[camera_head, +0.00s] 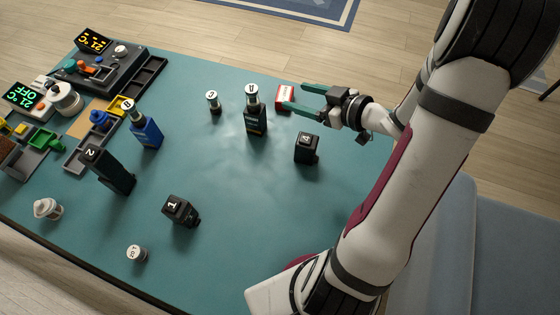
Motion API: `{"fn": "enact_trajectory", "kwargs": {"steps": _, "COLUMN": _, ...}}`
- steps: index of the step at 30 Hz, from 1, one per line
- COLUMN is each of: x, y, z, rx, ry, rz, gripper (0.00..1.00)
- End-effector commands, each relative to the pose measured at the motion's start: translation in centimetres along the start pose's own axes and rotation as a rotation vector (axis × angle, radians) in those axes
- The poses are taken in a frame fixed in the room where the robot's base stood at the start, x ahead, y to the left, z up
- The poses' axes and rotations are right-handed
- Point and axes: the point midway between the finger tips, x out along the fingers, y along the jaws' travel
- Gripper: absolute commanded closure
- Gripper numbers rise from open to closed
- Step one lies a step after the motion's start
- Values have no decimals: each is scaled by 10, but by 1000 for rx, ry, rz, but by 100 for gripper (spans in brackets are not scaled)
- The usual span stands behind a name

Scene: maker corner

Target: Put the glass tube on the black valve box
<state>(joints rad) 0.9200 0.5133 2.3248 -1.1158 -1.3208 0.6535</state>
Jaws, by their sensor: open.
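A small clear-looking tube with a white top marked C (213,102) stands on the teal mat, left of my gripper; I cannot tell for sure that it is the glass tube. Black boxes marked 2 (112,172), 1 (181,211) and 4 (306,149) stand on the mat; I cannot tell which is the valve box. A dark block (256,121) carries a white-topped piece marked D (252,95). My gripper (292,96) is open at the mat's far right, fingers pointing left and empty as far as I can see.
A small red and white box (285,94) shows at my fingertips; contact is unclear. A blue block (147,133) with a white-topped piece stands left. A white cylinder (136,253) sits near the front. Trays and devices (112,68) crowd the left. The mat's middle is clear.

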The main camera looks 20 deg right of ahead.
Motion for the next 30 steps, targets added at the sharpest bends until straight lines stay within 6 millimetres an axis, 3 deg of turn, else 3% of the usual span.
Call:
{"fn": "enact_trajectory", "kwargs": {"steps": 2, "x": 7, "y": 25, "z": -13, "rx": -8, "ry": -142, "rz": 179, "gripper": 30}}
{"fn": "enact_trajectory", "kwargs": {"steps": 4, "x": -2, "y": 42, "z": -24, "rx": 41, "ry": -297, "rz": 385, "gripper": 30}}
{"fn": "enact_trajectory", "kwargs": {"steps": 5, "x": -11, "y": 42, "z": -28, "rx": 81, "ry": -360, "rz": 465, "gripper": 30}}
{"fn": "enact_trajectory", "kwargs": {"steps": 7, "x": -38, "y": 24, "z": -30, "rx": 210, "ry": -500, "rz": 604, "gripper": 30}}
{"fn": "enact_trajectory", "kwargs": {"steps": 8, "x": -50, "y": 7, "z": -28, "rx": 280, "ry": -560, "rz": 642, "gripper": 30}}
{"fn": "enact_trajectory", "kwargs": {"steps": 11, "x": -87, "y": -73, "z": -17, "rx": 536, "ry": -754, "rz": 655, "gripper": 30}}
{"fn": "enact_trajectory", "kwargs": {"steps": 12, "x": -100, "y": -110, "z": -13, "rx": 632, "ry": -828, "rz": 621, "gripper": 30}}
{"fn": "enact_trajectory", "kwargs": {"steps": 15, "x": -126, "y": -193, "z": -9, "rx": 813, "ry": -987, "rz": 492, "gripper": 30}}
{"fn": "enact_trajectory", "kwargs": {"steps": 18, "x": -144, "y": -241, "z": -11, "rx": 906, "ry": -1082, "rz": 392, "gripper": 30}}
{"fn": "enact_trajectory", "kwargs": {"steps": 21, "x": -150, "y": -257, "z": -12, "rx": 937, "ry": -1117, "rz": 356, "gripper": 30}}
{"fn": "enact_trajectory", "kwargs": {"steps": 30, "x": -151, "y": -257, "z": -12, "rx": 940, "ry": -1119, "rz": 359, "gripper": 30}}
